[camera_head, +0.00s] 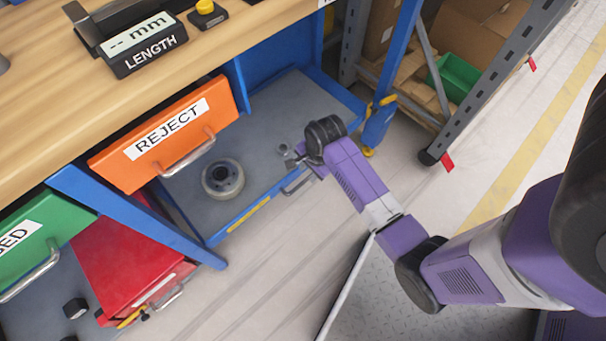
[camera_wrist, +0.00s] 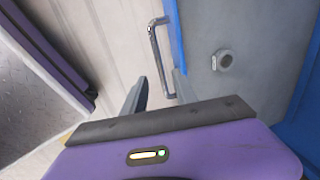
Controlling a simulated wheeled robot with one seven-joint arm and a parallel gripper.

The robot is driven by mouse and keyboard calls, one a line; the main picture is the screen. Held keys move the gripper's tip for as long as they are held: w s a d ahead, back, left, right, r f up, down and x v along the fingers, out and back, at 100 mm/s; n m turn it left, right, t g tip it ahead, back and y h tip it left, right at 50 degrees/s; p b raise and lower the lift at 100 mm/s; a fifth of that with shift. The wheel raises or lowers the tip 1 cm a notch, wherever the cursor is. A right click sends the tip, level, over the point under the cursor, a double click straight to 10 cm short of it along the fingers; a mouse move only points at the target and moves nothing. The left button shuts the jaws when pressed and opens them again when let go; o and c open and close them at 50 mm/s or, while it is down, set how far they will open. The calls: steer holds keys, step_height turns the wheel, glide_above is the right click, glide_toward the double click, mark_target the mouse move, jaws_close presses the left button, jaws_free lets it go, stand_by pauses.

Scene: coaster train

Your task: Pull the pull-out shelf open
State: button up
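The pull-out shelf (camera_head: 275,118) is a grey tray with a blue rim, low under the workbench. A silver bar handle (camera_head: 297,183) is on its front edge. In the wrist view the shelf (camera_wrist: 255,25) lies to the right, and the handle (camera_wrist: 154,48) stands out from its blue edge. My gripper (camera_head: 289,160) is at the shelf's front edge, close to the handle. In the wrist view my gripper (camera_wrist: 160,80) is open, its fingertips either side of the handle's lower part in the picture. I cannot tell whether they touch it.
A grey wheel-like part (camera_head: 222,180) sits on the shelf. Above it is an orange REJECT drawer (camera_head: 170,140) with its own handle. A blue post (camera_head: 378,122) stands to the right, near a rack with a green bin (camera_head: 455,78). The floor in front of the shelf is clear.

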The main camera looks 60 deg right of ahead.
mark_target(306, 180)
steer(key=f+b, duration=0.1)
steer(key=f, duration=0.1)
steer(key=f+b, duration=0.1)
steer(key=f, duration=0.1)
steer(key=w+f+b, duration=0.1)
steer(key=f, duration=0.2)
steer(key=shift+w+d, duration=0.1)
steer(key=shift+d, duration=0.1)
jaws_close()
stand_by(1.2)
